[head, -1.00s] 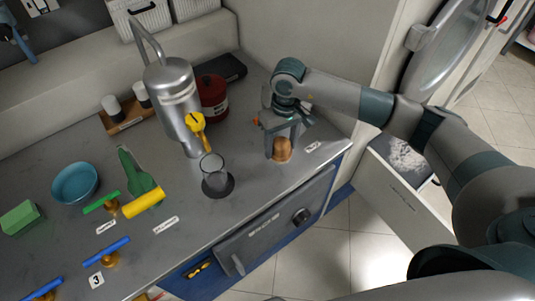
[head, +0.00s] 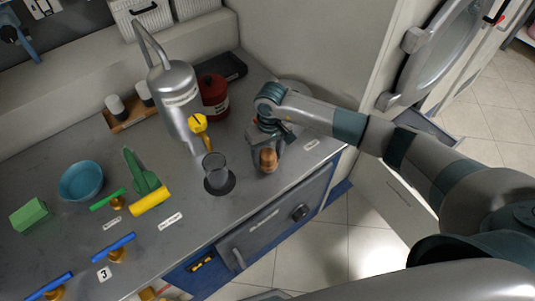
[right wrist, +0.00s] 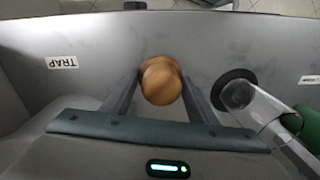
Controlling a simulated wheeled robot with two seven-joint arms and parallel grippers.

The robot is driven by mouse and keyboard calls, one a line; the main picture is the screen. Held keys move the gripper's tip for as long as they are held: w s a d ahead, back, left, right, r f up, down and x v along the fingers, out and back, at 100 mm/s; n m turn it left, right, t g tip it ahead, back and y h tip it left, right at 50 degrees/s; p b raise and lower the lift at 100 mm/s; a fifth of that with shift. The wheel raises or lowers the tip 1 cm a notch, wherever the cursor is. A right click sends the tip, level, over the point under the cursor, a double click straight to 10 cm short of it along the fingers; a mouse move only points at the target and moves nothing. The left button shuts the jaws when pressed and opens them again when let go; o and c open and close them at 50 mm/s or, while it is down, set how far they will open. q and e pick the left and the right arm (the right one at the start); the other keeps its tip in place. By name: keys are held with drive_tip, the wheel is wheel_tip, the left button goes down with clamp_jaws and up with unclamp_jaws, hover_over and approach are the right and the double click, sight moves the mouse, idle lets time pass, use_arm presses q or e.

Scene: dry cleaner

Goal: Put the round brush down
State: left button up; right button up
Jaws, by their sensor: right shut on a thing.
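The round brush (head: 268,159) shows as a rounded wooden knob at the right end of the grey counter in the head view. My right gripper (head: 266,148) is shut on it, with the fingers pointing down. In the right wrist view the wooden knob (right wrist: 162,80) sits between the two fingers (right wrist: 162,98). Its bristles are hidden, and I cannot tell whether it touches the counter. My left gripper is not in view.
A clear glass cylinder (head: 215,170) on a dark disc stands just left of the brush. A steel dispenser (head: 177,100) and a red canister (head: 213,95) stand behind. The counter's front edge is close.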

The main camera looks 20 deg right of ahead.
drive_tip(key=shift+f, duration=0.4)
drive_tip(key=shift+f, duration=0.15)
drive_tip(key=o, duration=1.2)
